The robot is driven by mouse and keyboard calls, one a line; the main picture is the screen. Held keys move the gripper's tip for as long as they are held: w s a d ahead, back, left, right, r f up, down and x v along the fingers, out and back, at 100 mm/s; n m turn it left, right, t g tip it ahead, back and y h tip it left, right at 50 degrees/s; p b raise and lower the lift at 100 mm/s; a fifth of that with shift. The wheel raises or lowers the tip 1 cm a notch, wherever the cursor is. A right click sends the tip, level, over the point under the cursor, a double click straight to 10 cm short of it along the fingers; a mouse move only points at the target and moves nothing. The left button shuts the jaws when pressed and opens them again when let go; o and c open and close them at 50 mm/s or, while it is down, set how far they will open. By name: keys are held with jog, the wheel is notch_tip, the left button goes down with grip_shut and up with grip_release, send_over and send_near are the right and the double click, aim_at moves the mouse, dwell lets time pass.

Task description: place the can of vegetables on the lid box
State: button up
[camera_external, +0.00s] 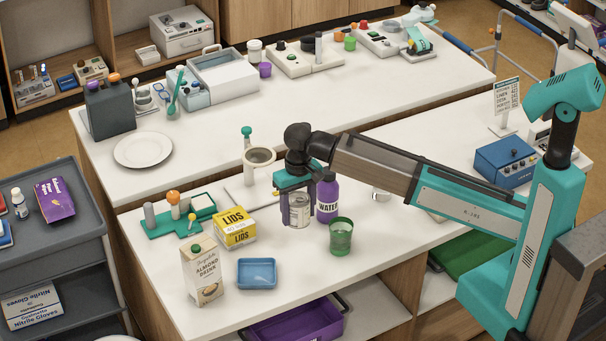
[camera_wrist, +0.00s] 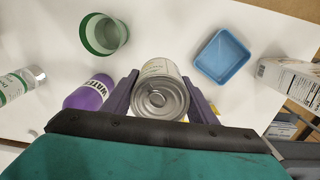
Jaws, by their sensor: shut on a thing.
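The can of vegetables (camera_external: 299,212) is a silver can with a pale label, upright at the front counter. My gripper (camera_external: 297,205) is shut on it from above, with a purple finger on each side. In the wrist view the can's metal top (camera_wrist: 161,97) shows between the fingers of my gripper (camera_wrist: 160,95). I cannot tell whether the can touches the counter. The lid box (camera_external: 236,228) is a yellow box marked LIDS, just left of the can. In the wrist view only a bit of yellow shows beside the right finger; the rest is hidden.
A purple water bottle (camera_external: 327,198) and a green cup (camera_external: 341,236) stand close right of the can. A blue tray (camera_external: 257,287) and an almond drink carton (camera_external: 202,270) are in front. A teal rack (camera_external: 163,228) stands left of the lid box.

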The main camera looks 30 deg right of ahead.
jog(key=p, duration=0.4)
send_over(248, 222)
jog(key=shift+s+d+f, duration=0.2)
jog(key=shift+f, duration=0.5)
jog(key=shift+w+a, duration=0.2)
jog(key=shift+w, duration=0.05)
jog(key=shift+w+a+f+p, duration=0.1)
jog(key=shift+p, duration=0.2)
jog(key=shift+f+p, duration=0.7)
jog(key=shift+f, duration=1)
jog(key=shift+f, duration=0.15)
jog(key=o, duration=1.3)
jog(key=shift+r, duration=0.25)
